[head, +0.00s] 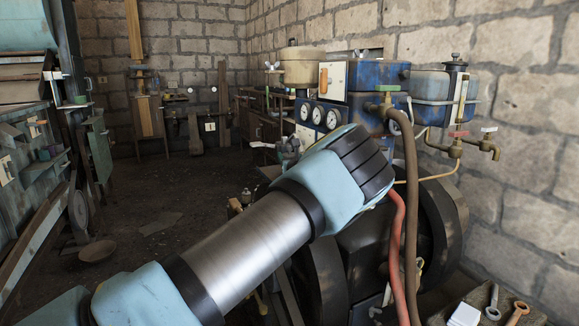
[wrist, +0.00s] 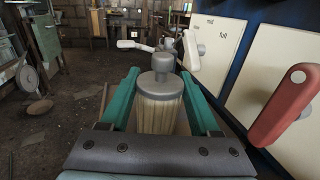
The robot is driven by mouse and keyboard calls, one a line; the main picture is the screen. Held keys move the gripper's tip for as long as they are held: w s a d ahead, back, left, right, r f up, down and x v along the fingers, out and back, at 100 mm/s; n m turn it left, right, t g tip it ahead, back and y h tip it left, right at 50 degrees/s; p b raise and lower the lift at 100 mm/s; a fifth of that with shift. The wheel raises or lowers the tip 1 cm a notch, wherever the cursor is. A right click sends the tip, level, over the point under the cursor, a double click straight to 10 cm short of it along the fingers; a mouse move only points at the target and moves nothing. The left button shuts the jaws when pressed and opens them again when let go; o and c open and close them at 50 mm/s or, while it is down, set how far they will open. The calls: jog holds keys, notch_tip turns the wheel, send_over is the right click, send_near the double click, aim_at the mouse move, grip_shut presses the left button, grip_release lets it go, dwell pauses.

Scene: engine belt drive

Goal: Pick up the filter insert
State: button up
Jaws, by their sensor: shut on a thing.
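The filter insert (wrist: 160,106) is a pale, ribbed cylinder with a grey cap and a round grey knob on top. It stands upright in the middle of the wrist view. My gripper (wrist: 160,77) has one teal finger along each side of it and is shut on it. The insert's lower end is hidden behind the gripper's dark crossbar, so I cannot tell what is beneath it. In the head view my arm reaches towards the blue engine unit and blocks a clear look at the gripper and the insert.
In the wrist view a red handle (wrist: 286,104) and pale labelled plates stand close on the right. A white lever (wrist: 191,50) is just beyond the insert. In the head view, the blue housing (head: 379,78), gauges (head: 318,115) and a brown hose (head: 410,190) crowd my arm. Open floor lies left.

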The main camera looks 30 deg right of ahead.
jog(key=c, duration=0.6)
jog(key=shift+r, duration=0.1)
